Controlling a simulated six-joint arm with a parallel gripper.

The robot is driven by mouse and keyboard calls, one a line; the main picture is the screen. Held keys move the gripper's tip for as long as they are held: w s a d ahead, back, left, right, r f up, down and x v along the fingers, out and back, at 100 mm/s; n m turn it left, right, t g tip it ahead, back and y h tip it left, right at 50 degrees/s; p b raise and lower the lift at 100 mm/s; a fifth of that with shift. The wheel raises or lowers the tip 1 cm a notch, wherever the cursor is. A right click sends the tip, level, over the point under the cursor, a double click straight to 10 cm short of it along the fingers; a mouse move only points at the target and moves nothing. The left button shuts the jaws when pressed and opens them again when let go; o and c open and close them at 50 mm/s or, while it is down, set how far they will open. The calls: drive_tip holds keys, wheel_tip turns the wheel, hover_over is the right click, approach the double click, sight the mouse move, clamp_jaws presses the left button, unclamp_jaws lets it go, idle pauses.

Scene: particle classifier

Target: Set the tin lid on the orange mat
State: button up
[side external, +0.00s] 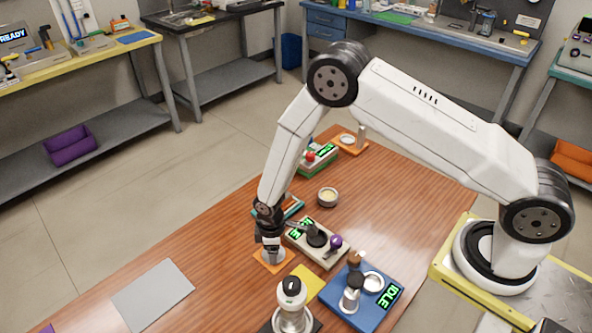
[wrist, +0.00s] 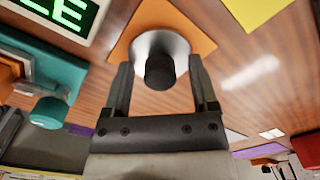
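The tin lid, a pale metallic disc with a black knob (wrist: 160,72), lies on the orange mat (wrist: 188,18) in the wrist view. In the side view the lid (side external: 272,257) is a grey shape over the orange mat (side external: 265,264), partly hidden by my gripper (side external: 269,243). In the wrist view my gripper (wrist: 160,66) points at the lid, with one finger on each side of the knob. Gaps show between the knob and both fingers. Contact between the fingers and the lid's rim cannot be told.
A beige device (side external: 328,256) with a purple knob stands right of the mat. A small round tin (side external: 328,197) stands behind. The table left of the mat is mostly clear, with a grey sheet (side external: 152,293).

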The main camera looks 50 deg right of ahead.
drive_tip(key=shift+r, duration=0.15)
wheel_tip(320, 180, up, 12)
idle(1.0)
drive_tip(key=shift+d, duration=0.1)
idle(0.5)
drive_tip(key=s+d+r+m+t, duration=0.2)
drive_tip(key=s+d+r+m, duration=0.7)
drive_tip(key=s+d+r, duration=0.2)
wheel_tip(320, 180, up, 2)
drive_tip(key=shift+s+d+r+t, duration=0.1)
drive_tip(key=shift+s+d+t, duration=0.15)
drive_tip(key=shift+s, duration=0.95)
